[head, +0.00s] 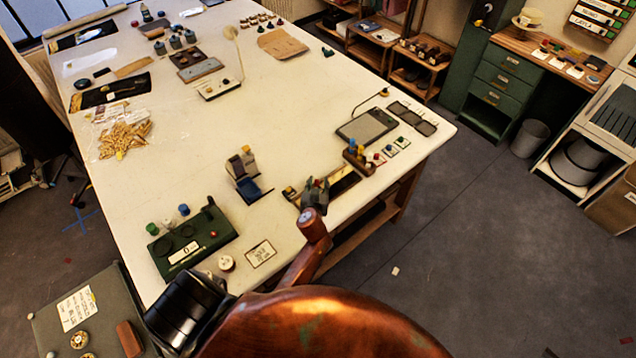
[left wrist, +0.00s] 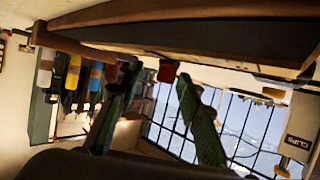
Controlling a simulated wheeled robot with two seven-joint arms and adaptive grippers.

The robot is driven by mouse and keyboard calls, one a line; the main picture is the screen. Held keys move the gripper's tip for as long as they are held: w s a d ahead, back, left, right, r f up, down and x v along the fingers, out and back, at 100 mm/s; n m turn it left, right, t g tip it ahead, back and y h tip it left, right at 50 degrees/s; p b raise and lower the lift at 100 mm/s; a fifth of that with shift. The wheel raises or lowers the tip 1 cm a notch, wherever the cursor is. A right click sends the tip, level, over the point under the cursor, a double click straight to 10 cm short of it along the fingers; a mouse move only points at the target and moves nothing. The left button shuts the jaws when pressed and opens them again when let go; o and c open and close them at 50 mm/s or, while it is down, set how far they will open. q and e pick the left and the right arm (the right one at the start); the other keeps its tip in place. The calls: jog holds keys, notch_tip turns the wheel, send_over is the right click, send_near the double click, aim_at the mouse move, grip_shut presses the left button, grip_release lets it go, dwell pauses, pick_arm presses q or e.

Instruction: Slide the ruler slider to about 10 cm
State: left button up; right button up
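A long dark bar with a wooden edge, which looks like the ruler (head: 345,181), lies near the table's front right edge in the head view, partly hidden by my left gripper (head: 315,187). In the left wrist view a long dark and wooden bar (left wrist: 200,35) crosses the top. A small red block (left wrist: 167,71), perhaps the slider, shows under its edge. My left gripper (left wrist: 158,78) has its two dark green fingers apart, on either side of the red block, with gaps visible. Contact and the scale reading cannot be made out. My right gripper is not in view.
A wooden block with coloured pegs (head: 355,155) stands just behind the bar. A dark blue stand (head: 247,178) is to the left, and a small framed card (head: 260,254) and a green box (head: 195,240) lie further left. The table's middle (head: 290,120) is clear.

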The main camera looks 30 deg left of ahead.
aim_at(318, 184)
pick_arm(q)
notch_tip(318, 184, up, 10)
dwell(0.6)
